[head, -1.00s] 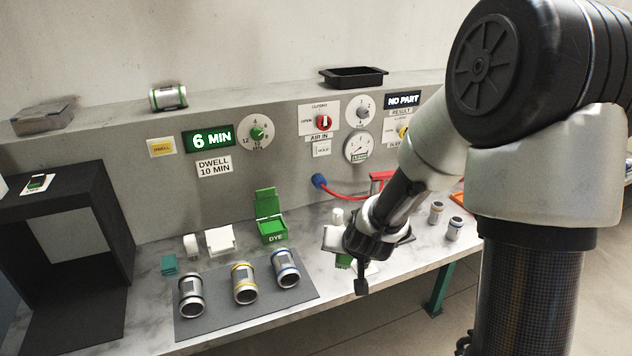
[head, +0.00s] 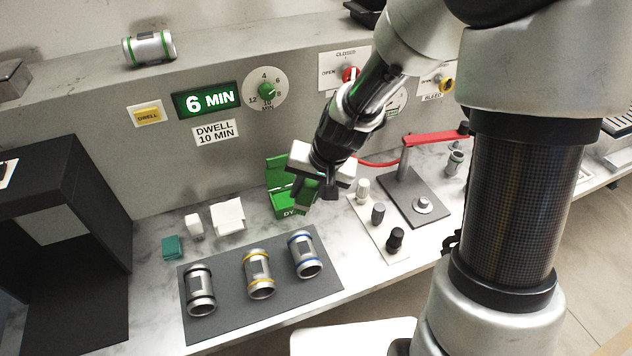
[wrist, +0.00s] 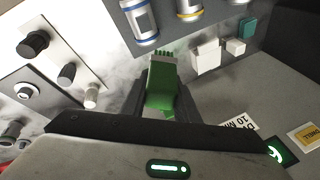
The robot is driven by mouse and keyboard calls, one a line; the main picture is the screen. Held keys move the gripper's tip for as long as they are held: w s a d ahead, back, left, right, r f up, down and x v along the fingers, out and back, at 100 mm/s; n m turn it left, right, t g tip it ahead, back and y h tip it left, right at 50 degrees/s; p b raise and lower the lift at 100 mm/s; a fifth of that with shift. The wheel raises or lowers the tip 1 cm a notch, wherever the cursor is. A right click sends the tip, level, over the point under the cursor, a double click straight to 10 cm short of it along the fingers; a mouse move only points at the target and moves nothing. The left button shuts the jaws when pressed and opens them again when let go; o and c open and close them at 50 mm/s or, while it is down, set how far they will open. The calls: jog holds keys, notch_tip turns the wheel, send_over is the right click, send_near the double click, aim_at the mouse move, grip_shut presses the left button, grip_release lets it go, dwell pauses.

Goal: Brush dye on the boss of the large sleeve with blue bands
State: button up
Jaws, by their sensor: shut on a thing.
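The large sleeve with blue bands (head: 304,256) lies at the right end of a dark mat, beside a yellow-banded sleeve (head: 259,275) and a dark-banded one (head: 200,291). In the wrist view the blue-banded sleeve (wrist: 140,22) is at the top, partly cut off. Its boss is not clear to see. My gripper (head: 312,192) is shut on a green brush (wrist: 162,85), bristle end pointing away from the wrist. The green dye box (head: 290,211), lid up, stands just behind my gripper, which partly hides it. Whether the brush touches the box, I cannot tell.
A white plate (head: 368,233) with white, grey and black knobs lies right of the mat (head: 232,317). Further right is a grey fixture with a red lever (head: 435,137). White blocks (head: 228,217) stand behind the mat. A black booth (head: 75,215) is at left.

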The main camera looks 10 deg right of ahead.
jog(key=shift+w+a+f, duration=0.1)
jog(key=shift+a+f, duration=0.05)
jog(key=shift+f+b, duration=0.75)
jog(key=shift+b, duration=0.05)
notch_tip(320, 180, down, 3)
jog(key=shift+b, duration=1)
